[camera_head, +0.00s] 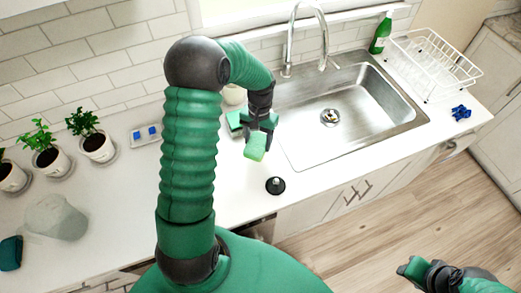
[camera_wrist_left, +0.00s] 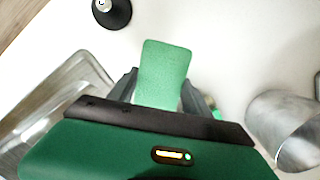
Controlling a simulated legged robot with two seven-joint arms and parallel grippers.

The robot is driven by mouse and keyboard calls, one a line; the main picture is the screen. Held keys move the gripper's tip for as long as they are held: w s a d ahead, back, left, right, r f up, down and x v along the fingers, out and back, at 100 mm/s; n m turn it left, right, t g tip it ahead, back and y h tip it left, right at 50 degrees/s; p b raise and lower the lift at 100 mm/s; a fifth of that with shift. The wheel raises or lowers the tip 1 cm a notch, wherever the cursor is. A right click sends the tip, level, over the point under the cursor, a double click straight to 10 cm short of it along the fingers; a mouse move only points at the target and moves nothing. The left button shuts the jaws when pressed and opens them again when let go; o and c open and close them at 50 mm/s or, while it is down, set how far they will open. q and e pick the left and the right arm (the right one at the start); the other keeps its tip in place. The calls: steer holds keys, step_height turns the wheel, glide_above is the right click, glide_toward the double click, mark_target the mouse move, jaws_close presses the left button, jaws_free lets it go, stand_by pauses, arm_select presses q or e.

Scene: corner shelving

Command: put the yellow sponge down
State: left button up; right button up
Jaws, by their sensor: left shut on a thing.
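My left gripper (camera_head: 262,133) is shut on a sponge (camera_head: 255,148) and holds it over the counter, left of the sink. The sponge looks light green, with a yellowish tint on its lower part in the head view. In the left wrist view the sponge (camera_wrist_left: 163,72) sticks out between the fingers of my left gripper (camera_wrist_left: 160,95), its green face to the camera. I cannot tell its exact height above the counter. My right gripper (camera_head: 415,268) is at the lower right, over the floor; its jaw opening is unclear.
A black stopper-like thing (camera_head: 275,186) stands near the counter's front edge. The sink (camera_head: 350,105) is to the right. Another green thing (camera_head: 235,121) lies behind my left gripper. A metal cup (camera_wrist_left: 284,130) shows in the wrist view. Potted plants (camera_head: 95,145) stand left.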

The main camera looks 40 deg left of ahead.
mark_target(258, 149)
arm_select(q)
steer(key=shift+f, duration=2.4)
steer(key=shift+f, duration=0.1)
steer(key=o, duration=1.6)
